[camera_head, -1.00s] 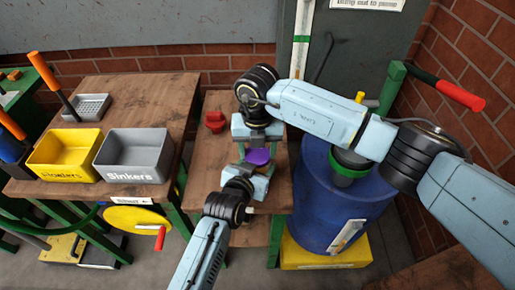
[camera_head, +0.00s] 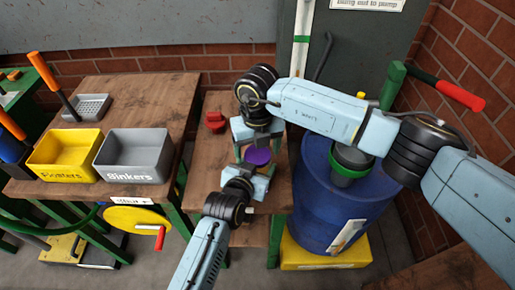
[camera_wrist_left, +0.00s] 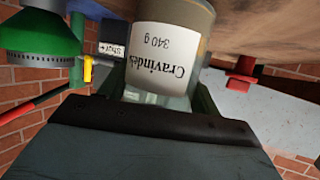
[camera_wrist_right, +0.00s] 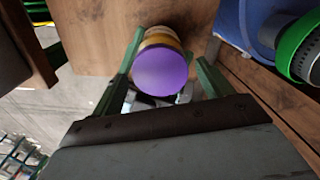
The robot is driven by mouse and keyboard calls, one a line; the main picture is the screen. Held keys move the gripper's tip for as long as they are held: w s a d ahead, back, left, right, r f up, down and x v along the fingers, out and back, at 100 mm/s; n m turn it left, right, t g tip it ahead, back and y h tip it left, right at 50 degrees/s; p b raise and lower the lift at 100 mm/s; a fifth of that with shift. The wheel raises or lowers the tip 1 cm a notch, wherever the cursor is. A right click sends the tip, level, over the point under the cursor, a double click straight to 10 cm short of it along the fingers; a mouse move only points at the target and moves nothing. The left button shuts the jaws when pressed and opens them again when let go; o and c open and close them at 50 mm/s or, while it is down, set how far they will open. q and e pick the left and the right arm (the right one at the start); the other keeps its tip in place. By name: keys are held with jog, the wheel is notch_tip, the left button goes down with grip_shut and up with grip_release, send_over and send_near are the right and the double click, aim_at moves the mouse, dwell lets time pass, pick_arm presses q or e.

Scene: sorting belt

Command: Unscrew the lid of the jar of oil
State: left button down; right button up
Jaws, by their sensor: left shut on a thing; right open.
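The jar (camera_wrist_left: 168,55) has a white label reading "Cravindes 340 g" and a purple lid (camera_head: 257,157). My left gripper (camera_head: 252,178) is shut on the jar's body from the front, a finger on each side. My right gripper (camera_head: 256,148) is open above and behind the jar. In the right wrist view the lid (camera_wrist_right: 160,72) lies between its spread fingers, with gaps showing. The lid sits on the jar; whether it is loose cannot be told.
A red object (camera_head: 215,122) lies behind the jar on the wooden table (camera_head: 212,165). A blue drum (camera_head: 335,205) with a green-rimmed funnel stands close on the right. Yellow (camera_head: 35,173) and grey "Sinkers" (camera_head: 131,174) bins sit on the left table. A brick wall is behind.

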jog(key=shift+o, duration=0.3)
notch_tip(320, 180, up, 4)
jog(key=shift+r, duration=0.15)
jog(key=shift+r+m, duration=0.5)
jog(key=shift+r, duration=0.1)
notch_tip(320, 180, up, 2)
jog(key=shift+m, duration=1.1)
jog(key=shift+f, duration=3.8)
jog(key=c, duration=1.1)
